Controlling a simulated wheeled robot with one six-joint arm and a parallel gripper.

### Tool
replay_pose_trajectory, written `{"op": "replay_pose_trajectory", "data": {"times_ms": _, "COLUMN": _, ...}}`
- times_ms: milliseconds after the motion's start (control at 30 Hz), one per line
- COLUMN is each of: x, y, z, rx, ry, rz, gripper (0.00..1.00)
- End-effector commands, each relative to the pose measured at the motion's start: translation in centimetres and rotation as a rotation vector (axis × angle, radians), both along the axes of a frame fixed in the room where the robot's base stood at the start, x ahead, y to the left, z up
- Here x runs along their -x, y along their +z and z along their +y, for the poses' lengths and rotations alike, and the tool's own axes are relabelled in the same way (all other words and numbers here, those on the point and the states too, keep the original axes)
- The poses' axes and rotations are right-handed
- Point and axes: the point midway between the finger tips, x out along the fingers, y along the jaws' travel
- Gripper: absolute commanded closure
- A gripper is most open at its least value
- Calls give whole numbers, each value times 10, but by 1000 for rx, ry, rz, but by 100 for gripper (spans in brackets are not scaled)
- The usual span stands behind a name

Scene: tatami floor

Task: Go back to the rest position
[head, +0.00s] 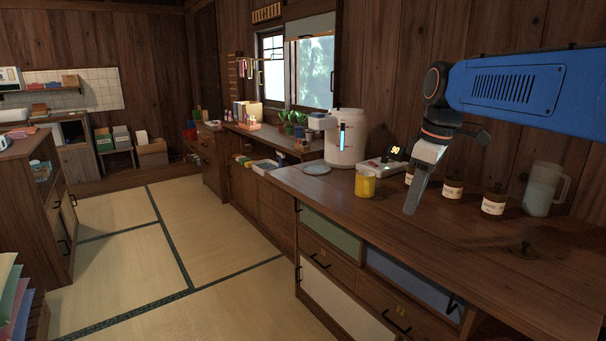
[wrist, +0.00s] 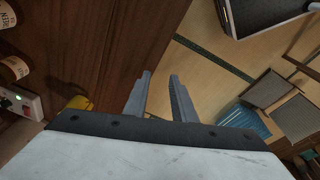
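My gripper (head: 411,208) hangs at the end of my blue arm, above the wooden counter (head: 420,235) near its front edge. Its fingers point down in the head view. In the wrist view my gripper (wrist: 160,76) shows two grey fingers standing apart with nothing between them. Below them are the counter's dark wood (wrist: 130,40) and, to the right, the floor. A yellow cup (head: 365,185) stands on the counter left of my gripper, apart from it; part of it shows in the wrist view (wrist: 80,103).
Labelled jars (head: 452,189) and a clear pitcher (head: 545,190) stand along the wall. A scale-like device with a lit display (head: 380,165) and a white dispenser (head: 346,145) are further left. A small dark knobbed lid (head: 525,249) lies at right. The tatami floor (head: 210,225) is clear.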

Motion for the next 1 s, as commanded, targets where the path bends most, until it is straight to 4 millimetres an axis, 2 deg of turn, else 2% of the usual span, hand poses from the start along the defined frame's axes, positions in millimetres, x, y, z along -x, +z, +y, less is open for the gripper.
{"op": "replay_pose_trajectory", "data": {"times_ms": 33, "x": 17, "y": -5, "z": -3, "rx": -1, "ry": -47, "rz": -10, "gripper": 76}}
{"op": "replay_pose_trajectory", "data": {"times_ms": 367, "x": 107, "y": -57, "z": -17, "rx": -36, "ry": -380, "rz": -74, "gripper": 76}}
{"op": "replay_pose_trajectory", "data": {"times_ms": 700, "x": 194, "y": -131, "z": -30, "rx": -104, "ry": -708, "rz": -145, "gripper": 76}}
{"op": "replay_pose_trajectory", "data": {"times_ms": 833, "x": 220, "y": -160, "z": -34, "rx": -134, "ry": -814, "rz": -169, "gripper": 76}}
{"op": "replay_pose_trajectory", "data": {"times_ms": 1000, "x": 239, "y": -184, "z": -36, "rx": -160, "ry": -899, "rz": -189, "gripper": 76}}
